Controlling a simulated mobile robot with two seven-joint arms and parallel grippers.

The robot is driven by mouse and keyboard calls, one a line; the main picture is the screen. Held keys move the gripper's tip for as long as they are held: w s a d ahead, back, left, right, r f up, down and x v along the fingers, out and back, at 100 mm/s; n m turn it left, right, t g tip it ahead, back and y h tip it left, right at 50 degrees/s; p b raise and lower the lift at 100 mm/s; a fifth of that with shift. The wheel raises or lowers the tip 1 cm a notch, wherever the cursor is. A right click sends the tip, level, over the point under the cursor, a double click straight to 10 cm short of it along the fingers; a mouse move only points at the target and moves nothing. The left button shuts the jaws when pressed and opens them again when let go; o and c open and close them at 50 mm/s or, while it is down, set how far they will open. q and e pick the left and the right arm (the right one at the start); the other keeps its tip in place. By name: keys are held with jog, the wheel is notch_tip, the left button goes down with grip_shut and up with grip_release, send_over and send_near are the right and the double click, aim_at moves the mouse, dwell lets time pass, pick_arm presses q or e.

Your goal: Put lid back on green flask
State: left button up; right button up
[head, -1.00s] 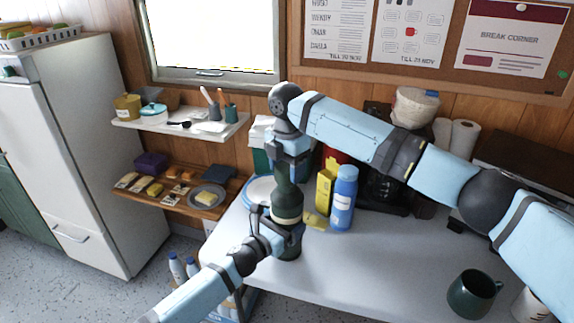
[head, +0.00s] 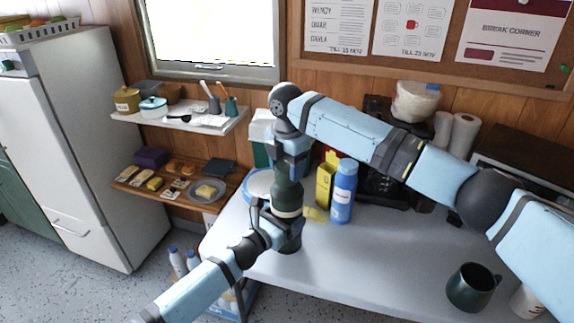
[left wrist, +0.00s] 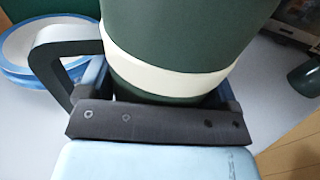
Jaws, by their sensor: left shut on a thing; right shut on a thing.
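The green flask (head: 287,196) stands upright at the near left part of the table, dark green with a cream band. It fills the top of the left wrist view (left wrist: 180,25), with its dark handle at the left. My left gripper (head: 277,222) is shut on the flask's lower part, just under the band. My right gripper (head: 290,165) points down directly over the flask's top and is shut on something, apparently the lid. The lid is hidden by the gripper and cannot be told apart from the flask's dark top, so I cannot tell whether they touch.
A blue bottle (head: 342,192) and a yellow box (head: 325,184) stand close right of the flask. A blue-rimmed white round thing (head: 258,184) lies behind it. A dark green mug (head: 473,287) is at the front right. The table's middle (head: 390,250) is clear.

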jog(key=shift+f, duration=0.3)
